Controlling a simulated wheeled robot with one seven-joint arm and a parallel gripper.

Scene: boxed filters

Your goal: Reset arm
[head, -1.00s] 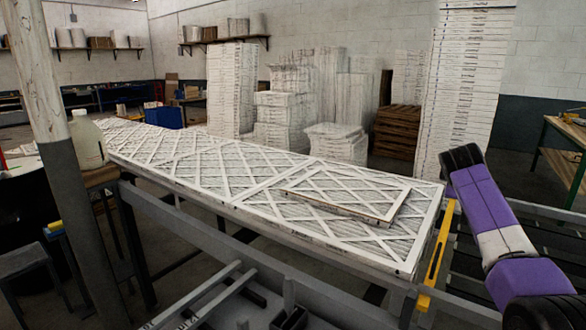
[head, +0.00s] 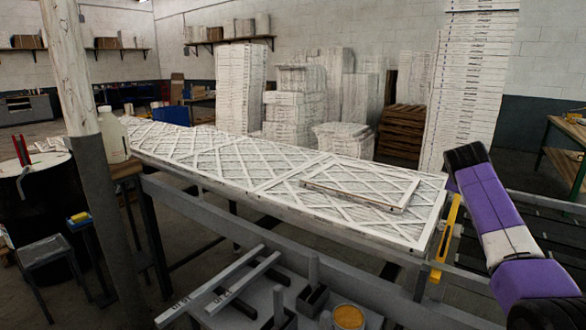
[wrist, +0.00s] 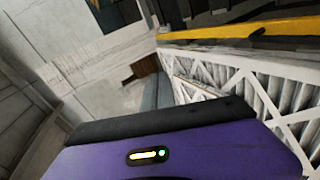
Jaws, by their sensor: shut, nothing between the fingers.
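My gripper (head: 466,158) is at the end of my purple and white arm at the right of the head view. Its black jaws are shut and empty, raised beside the right end of the long white filter row. In the wrist view its purple body and black jaw edge (wrist: 160,119) fill the bottom. The lattice-faced filters (head: 225,160) lie flat along a metal-framed bench, and a smaller filter frame (head: 360,187) lies on top near the right end. Pleated filter sides (wrist: 290,92) show at the right of the wrist view.
A yellow level-like bar (head: 447,238) stands at the bench's right end. A post (head: 85,130) and a jug (head: 113,136) are at the left. Stacked filters (head: 470,90) rise behind my gripper. A tray with a yellow-filled cup (head: 348,317) is below the bench.

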